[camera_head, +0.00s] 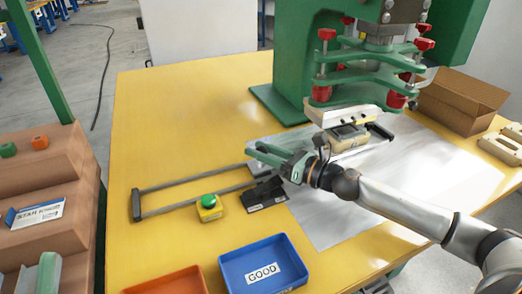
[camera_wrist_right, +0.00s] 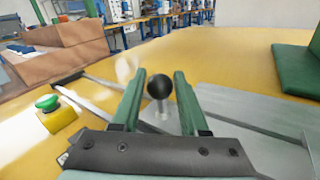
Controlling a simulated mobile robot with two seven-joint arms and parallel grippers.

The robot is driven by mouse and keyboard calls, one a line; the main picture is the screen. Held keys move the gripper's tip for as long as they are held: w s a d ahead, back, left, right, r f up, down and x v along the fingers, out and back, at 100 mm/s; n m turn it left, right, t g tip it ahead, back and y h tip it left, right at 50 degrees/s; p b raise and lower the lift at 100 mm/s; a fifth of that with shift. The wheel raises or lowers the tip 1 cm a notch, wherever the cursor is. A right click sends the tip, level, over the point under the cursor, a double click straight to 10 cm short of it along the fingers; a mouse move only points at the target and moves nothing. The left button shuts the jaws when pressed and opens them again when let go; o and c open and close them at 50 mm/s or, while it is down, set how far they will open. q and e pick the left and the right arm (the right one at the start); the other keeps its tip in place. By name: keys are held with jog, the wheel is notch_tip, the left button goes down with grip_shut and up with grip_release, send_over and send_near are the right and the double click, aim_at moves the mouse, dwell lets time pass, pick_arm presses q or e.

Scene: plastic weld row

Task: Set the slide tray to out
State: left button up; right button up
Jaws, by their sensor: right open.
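The slide rails (camera_head: 190,183) lie on the yellow table, running from a dark end bar at the left toward the green press. The bare rails show at the left. The slide tray's grey plate (camera_wrist_right: 245,105) sits toward the press end, partly hidden by my arm in the head view. A black ball knob (camera_wrist_right: 160,87) stands on a short post at the tray's near end. My right gripper (camera_head: 256,154) is open, its green fingers at either side of the knob; in the wrist view (camera_wrist_right: 161,82) gaps show beside it.
A green button on a yellow box (camera_head: 209,207) and a black stand (camera_head: 264,194) are close to the rails. A blue GOOD bin (camera_head: 237,272) and an orange bin (camera_head: 170,283) are at the front. The green press (camera_head: 290,60) rises behind; a cardboard box (camera_head: 460,100) is right.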

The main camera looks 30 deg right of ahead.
jog(key=o, duration=0.3)
jog(key=shift+b+v, duration=0.3)
jog(key=shift+v, duration=1.1)
jog(key=v, duration=0.3)
jog(key=shift+s, duration=0.1)
jog(key=v, duration=0.4)
jog(key=shift+s+d+p, duration=0.2)
jog(key=shift+s+p, duration=0.05)
jog(key=shift+p, duration=0.1)
jog(key=shift+s+d, duration=0.35)
jog(key=shift+s, duration=0.25)
pick_arm(q)
jog(key=w+f+n+y, duration=0.1)
jog(key=y, duration=0.1)
jog(key=shift+w+a+f+n+y, duration=0.15)
jog(key=shift+w+f+n+y, duration=0.15)
jog(key=shift+w+f+n, duration=0.1)
pick_arm(e)
jog(key=shift+s+d, duration=0.15)
jog(key=shift+s, duration=0.1)
